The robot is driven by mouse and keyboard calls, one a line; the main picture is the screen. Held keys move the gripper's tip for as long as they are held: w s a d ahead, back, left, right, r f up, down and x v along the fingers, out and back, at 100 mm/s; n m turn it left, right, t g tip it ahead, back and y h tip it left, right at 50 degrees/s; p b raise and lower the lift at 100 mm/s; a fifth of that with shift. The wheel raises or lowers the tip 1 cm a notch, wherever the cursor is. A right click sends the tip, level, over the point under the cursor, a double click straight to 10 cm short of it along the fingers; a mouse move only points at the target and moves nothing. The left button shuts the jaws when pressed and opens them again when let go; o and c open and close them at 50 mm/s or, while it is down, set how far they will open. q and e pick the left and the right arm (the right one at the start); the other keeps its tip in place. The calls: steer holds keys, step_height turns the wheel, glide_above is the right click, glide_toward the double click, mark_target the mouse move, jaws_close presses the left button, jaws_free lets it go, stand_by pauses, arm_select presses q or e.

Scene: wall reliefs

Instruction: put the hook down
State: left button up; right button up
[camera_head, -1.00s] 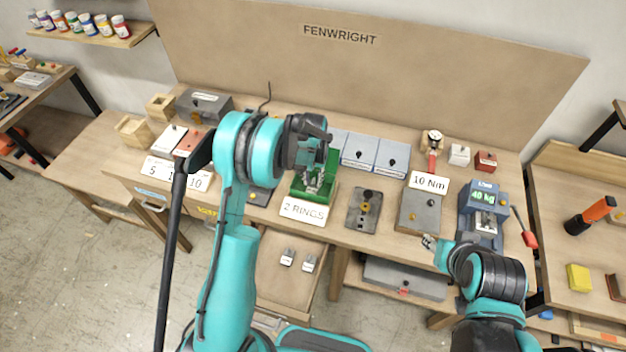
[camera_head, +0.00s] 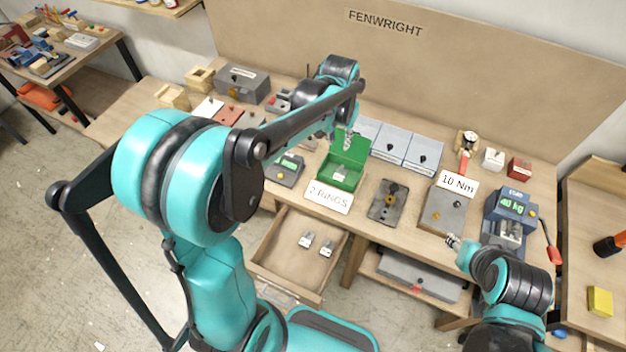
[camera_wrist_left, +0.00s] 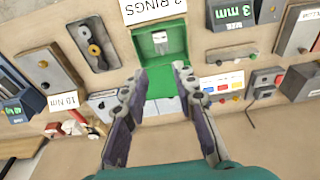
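My left gripper (camera_head: 346,140) is above the back of the open green box (camera_head: 343,178). In the left wrist view the fingers (camera_wrist_left: 160,72) are spread apart, with nothing held between them. A small pale metal piece (camera_wrist_left: 160,38) lies inside the green box, which also shows in that view (camera_wrist_left: 143,47). It is too small to tell whether this piece is the hook; no other hook is clear. My right gripper (camera_head: 453,241) is by the bench's front edge at the right; its finger opening is too small to judge.
A "2 RINGS" card (camera_head: 328,197) lies in front of the green box. Blue-grey boxes (camera_head: 391,142) stand behind, to the right. A dark plate with knobs (camera_head: 388,202) lies to the right. An open drawer (camera_head: 280,255) with two small metal pieces juts out below.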

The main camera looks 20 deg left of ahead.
arm_select(q)
steer(key=s+r+t, duration=0.2)
steer(key=s, duration=0.7)
steer(key=s+r+t, duration=0.1)
steer(key=s+t, duration=0.2)
steer(key=s, duration=0.7)
steer(key=shift+s+r, duration=0.3)
steer(key=shift+r, duration=0.1)
steer(key=shift+a, duration=0.1)
